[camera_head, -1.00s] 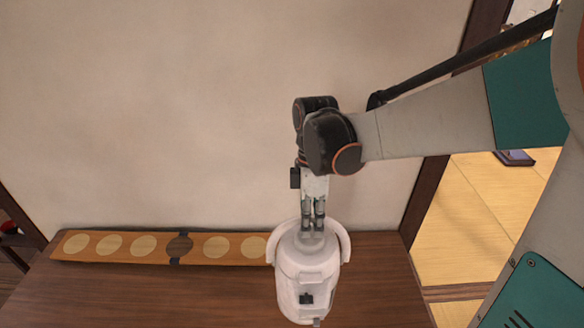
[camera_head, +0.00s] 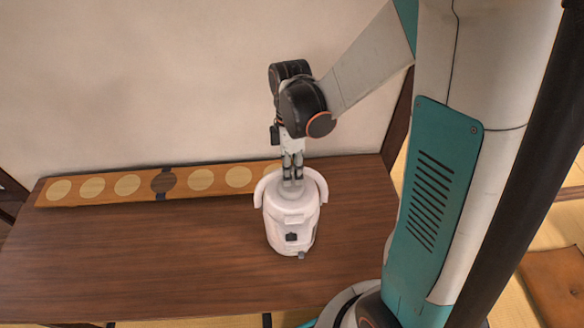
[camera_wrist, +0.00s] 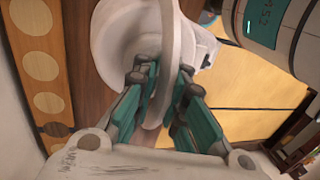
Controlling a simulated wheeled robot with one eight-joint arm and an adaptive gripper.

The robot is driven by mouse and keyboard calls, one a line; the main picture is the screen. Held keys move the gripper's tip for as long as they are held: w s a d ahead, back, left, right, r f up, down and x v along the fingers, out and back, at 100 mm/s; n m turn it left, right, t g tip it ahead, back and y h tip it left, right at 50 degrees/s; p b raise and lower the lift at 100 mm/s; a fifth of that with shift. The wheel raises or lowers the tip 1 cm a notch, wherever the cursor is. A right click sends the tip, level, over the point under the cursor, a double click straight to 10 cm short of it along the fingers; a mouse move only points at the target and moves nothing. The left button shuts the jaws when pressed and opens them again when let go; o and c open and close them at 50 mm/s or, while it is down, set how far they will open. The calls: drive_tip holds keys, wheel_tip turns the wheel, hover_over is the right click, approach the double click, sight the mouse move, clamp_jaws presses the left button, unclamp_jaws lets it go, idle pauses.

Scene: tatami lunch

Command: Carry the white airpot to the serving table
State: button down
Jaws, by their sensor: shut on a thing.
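The white airpot (camera_head: 291,222) stands upright over the dark wooden table (camera_head: 150,255) near its right end. Whether its base touches the tabletop I cannot tell. My gripper (camera_head: 292,178) comes down from above and is shut on the airpot's handle at the top. In the wrist view my gripper (camera_wrist: 160,85) has its teal fingers on both sides of the white curved handle of the airpot (camera_wrist: 118,35). The airpot's lower body is hidden in the wrist view.
A long wooden board (camera_head: 100,187) with pale round discs and one dark disc lies along the table's back edge, close behind the airpot. A plain wall (camera_head: 150,80) rises behind. The table's left and front middle are clear. A brown cushion (camera_head: 558,285) lies on the floor at right.

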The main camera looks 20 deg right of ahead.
drive_tip(key=shift+w+x, duration=0.25)
drive_tip(key=shift+x, duration=0.9)
drive_tip(key=c, duration=1.7)
unclamp_jaws()
drive_tip(key=shift+d+f, duration=0.1)
drive_tip(key=shift+f, duration=0.05)
drive_tip(key=shift+o, duration=0.2)
